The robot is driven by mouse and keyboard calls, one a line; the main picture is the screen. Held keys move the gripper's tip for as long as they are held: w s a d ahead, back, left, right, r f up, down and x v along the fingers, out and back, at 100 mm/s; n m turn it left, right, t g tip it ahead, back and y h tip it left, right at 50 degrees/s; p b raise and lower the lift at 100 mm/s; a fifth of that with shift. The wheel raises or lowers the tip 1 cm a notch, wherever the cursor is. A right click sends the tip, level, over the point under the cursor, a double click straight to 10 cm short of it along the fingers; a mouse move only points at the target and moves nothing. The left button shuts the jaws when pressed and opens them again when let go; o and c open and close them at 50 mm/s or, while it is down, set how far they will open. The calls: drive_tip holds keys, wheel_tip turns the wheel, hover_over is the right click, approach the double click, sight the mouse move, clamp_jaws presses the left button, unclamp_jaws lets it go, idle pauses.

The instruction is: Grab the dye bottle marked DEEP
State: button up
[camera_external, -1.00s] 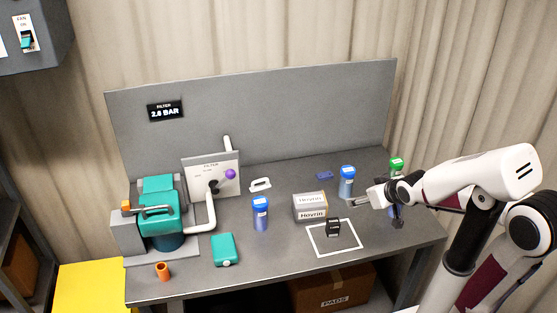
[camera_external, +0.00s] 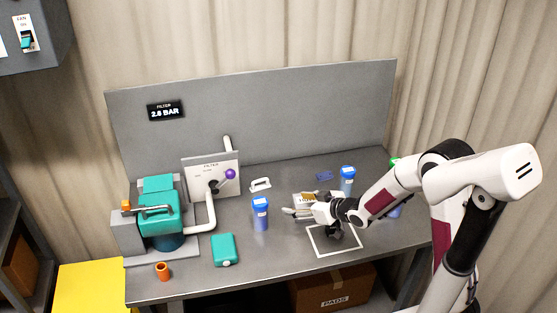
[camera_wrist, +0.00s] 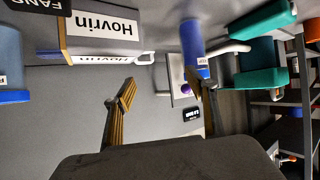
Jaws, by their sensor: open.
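My gripper (camera_external: 290,213) is open and empty, its fingers pointing left towards a blue-capped bottle (camera_external: 261,215) with a gap between. In the wrist view my fingers (camera_wrist: 160,92) are spread, and this blue bottle (camera_wrist: 191,38) appears upside down beyond the right finger, its small cap label too small to read surely. Another blue-capped bottle (camera_external: 347,182) stands at the back right; a blue-capped bottle (camera_wrist: 10,65) also shows at the wrist view's left edge. A green-capped bottle (camera_external: 395,161) is mostly hidden behind my arm. I cannot tell which bottle is marked DEEP.
A Hovrin box (camera_wrist: 100,30) stands beside my gripper, partly hidden in the external view. An orange cup (camera_external: 162,271) is front left.

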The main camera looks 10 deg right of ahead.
sight(267, 217)
drive_tip(key=a+f, duration=0.1)
drive_tip(key=a, duration=0.1)
drive_tip(key=a+f+y, duration=0.1)
drive_tip(key=a, duration=0.1)
drive_tip(key=a+f+n+y, duration=0.1)
drive_tip(key=a, duration=0.1)
drive_tip(key=shift+s+f, duration=0.2)
drive_tip(key=shift+s, duration=0.05)
drive_tip(key=shift+s+a+f+y, duration=0.1)
drive_tip(key=shift+a+f+y, duration=0.1)
drive_tip(key=shift+a, duration=0.15)
drive_tip(key=shift+s+a+f+y, duration=0.1)
drive_tip(key=shift+a+y, duration=0.1)
drive_tip(key=shift+a, duration=0.15)
drive_tip(key=shift+x, duration=1.3)
drive_tip(key=shift+w+f, duration=0.1)
drive_tip(key=shift+x, duration=2.5)
drive_tip(key=shift+d+f, duration=0.15)
drive_tip(key=c, duration=1.4)
